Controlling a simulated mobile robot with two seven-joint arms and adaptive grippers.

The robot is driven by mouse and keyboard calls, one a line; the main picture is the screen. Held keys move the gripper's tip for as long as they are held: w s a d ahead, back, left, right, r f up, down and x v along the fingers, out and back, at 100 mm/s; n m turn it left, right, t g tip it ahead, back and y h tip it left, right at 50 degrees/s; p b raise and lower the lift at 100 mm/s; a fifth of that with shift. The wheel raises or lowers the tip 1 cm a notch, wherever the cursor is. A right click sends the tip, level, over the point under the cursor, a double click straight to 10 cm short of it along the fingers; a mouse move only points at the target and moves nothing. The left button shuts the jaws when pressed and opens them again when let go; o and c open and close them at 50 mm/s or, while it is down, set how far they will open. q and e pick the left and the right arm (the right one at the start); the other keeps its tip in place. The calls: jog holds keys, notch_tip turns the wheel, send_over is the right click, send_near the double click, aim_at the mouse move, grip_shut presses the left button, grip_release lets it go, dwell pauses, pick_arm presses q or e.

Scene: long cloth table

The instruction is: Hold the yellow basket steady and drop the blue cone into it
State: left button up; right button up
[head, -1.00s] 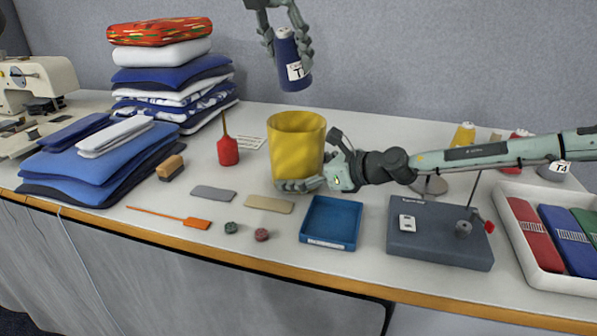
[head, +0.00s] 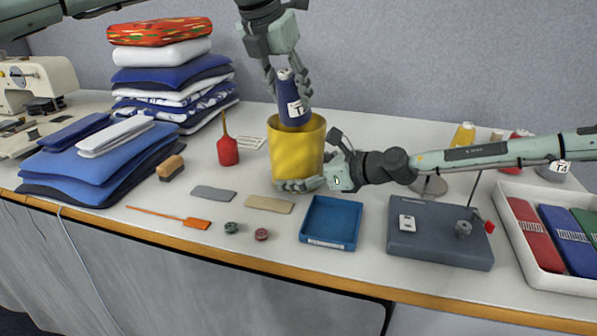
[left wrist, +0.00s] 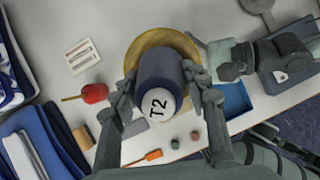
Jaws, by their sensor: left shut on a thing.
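The blue cone (head: 291,108), labelled T2, is upright in my left gripper (head: 288,82), which is shut on it. Its lower end is at the mouth of the yellow basket (head: 297,160); I cannot tell how far inside it is. In the left wrist view the cone's top (left wrist: 158,103) is between the two fingers, with the basket's rim (left wrist: 150,38) around it. My right gripper (head: 322,165) is at the basket's right side, one finger across its lower front and one at its right rear. How firmly it closes on the basket is unclear.
A blue tray (head: 331,222) and a grey device (head: 440,235) stand right of the basket. A red bottle (head: 227,150) and a stack of folded cloth (head: 172,75) stand left. Small flat pieces (head: 270,204) lie in front.

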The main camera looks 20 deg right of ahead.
pick_arm(q)
jog(key=shift+f, duration=1.05)
jog(key=o, duration=1.4)
jog(key=shift+c, duration=0.2)
jog(key=v, duration=1.2)
pick_arm(e)
jog(key=o, duration=0.8)
jog(key=shift+o, duration=0.2)
